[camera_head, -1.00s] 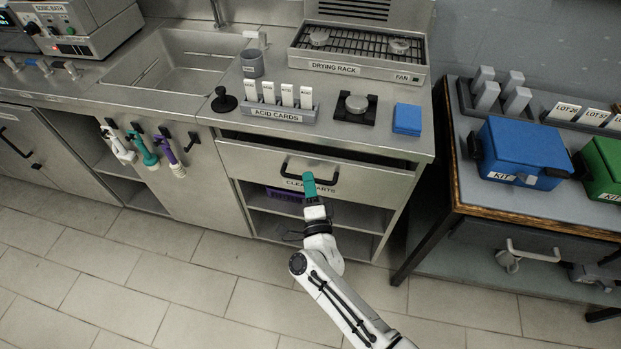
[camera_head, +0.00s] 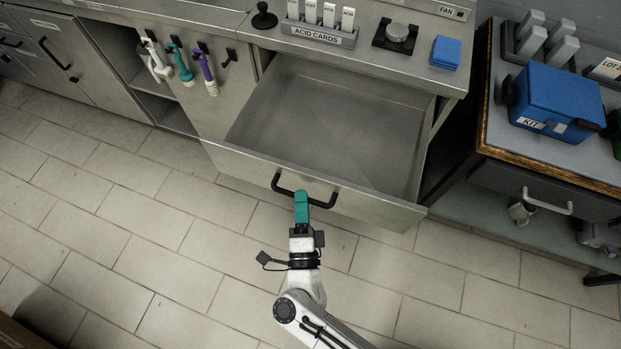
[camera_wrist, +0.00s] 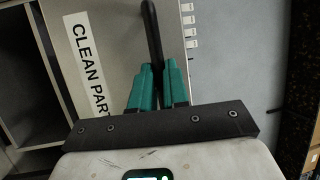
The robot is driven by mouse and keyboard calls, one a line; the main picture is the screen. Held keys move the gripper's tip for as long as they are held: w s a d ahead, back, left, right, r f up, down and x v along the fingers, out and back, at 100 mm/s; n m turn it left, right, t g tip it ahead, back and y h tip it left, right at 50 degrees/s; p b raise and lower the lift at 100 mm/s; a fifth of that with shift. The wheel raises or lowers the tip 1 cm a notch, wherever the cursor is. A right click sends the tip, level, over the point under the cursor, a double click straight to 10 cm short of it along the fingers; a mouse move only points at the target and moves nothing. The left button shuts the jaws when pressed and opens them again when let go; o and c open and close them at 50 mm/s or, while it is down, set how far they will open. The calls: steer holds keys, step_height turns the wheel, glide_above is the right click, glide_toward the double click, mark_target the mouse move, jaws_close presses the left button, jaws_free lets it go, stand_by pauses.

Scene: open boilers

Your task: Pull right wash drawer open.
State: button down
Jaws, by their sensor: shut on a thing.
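The right wash drawer (camera_head: 240,163) is a steel drawer under the counter, pulled far out in the head view, and its inside looks empty. Its black bar handle (camera_head: 283,188) is on the front; the handle also shows in the wrist view (camera_wrist: 151,30). My gripper (camera_head: 301,195) has teal fingers and is shut on this handle. In the wrist view my gripper (camera_wrist: 157,72) has one finger on each side of the bar.
The counter carries an acid cards rack (camera_head: 318,33), a black knob (camera_head: 264,17) and a blue block (camera_head: 445,52). A side table (camera_head: 545,140) with a blue kit box (camera_head: 556,102) stands close at the right. Tiled floor is free in front and left.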

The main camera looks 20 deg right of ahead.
steer(key=shift+s+a, duration=0.6)
steer(key=shift+s, duration=0.25)
steer(key=c, duration=1.1)
jaws_free()
steer(key=b+v, duration=0.2)
steer(key=v, duration=0.8)
steer(key=shift+s+a+f+b, duration=0.1)
steer(key=shift+s+f+b, duration=0.05)
steer(key=shift+s+b, duration=0.2)
